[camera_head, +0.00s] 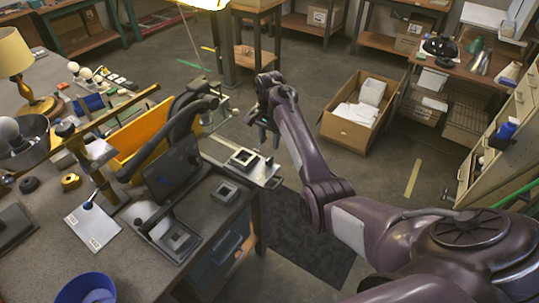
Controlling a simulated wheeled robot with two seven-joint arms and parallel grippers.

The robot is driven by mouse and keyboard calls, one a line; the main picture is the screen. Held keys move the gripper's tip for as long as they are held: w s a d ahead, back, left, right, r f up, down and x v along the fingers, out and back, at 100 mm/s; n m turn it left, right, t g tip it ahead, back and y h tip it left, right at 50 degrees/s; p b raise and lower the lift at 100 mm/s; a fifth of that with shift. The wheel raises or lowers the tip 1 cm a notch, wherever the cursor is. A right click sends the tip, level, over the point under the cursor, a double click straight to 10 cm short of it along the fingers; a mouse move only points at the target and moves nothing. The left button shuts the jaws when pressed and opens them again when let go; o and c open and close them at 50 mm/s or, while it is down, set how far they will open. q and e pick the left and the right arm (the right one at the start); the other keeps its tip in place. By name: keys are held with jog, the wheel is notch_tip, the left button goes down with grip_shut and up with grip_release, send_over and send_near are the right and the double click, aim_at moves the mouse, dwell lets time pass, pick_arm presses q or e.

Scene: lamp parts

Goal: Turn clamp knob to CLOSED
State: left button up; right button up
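I cannot tell for sure which part is the clamp knob, and no CLOSED mark can be read. A small blue knob-like part (87,205) sits at the foot of a brass-coloured upright (97,180) on a pale labelled plate (93,228), on the left workbench. My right gripper (268,138) hangs with its fingers pointing down near the bench's far right corner, well to the right of these parts. Nothing shows clearly between its fingers, and their gap is too small to judge. My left gripper is not in view.
The workbench (225,229) is crowded: a yellow bin (140,138), a dark tilted screen-like panel (172,170), a blue bowl (85,288) and a shaded lamp (15,55). A cardboard box (350,128) stands on the floor at right. Open floor lies beyond the bench.

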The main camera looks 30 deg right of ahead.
aim_at(270, 158)
notch_tip(270, 158, down, 7)
jog(key=shift+f+p, duration=0.15)
jog(key=shift+p, duration=0.4)
grip_shut()
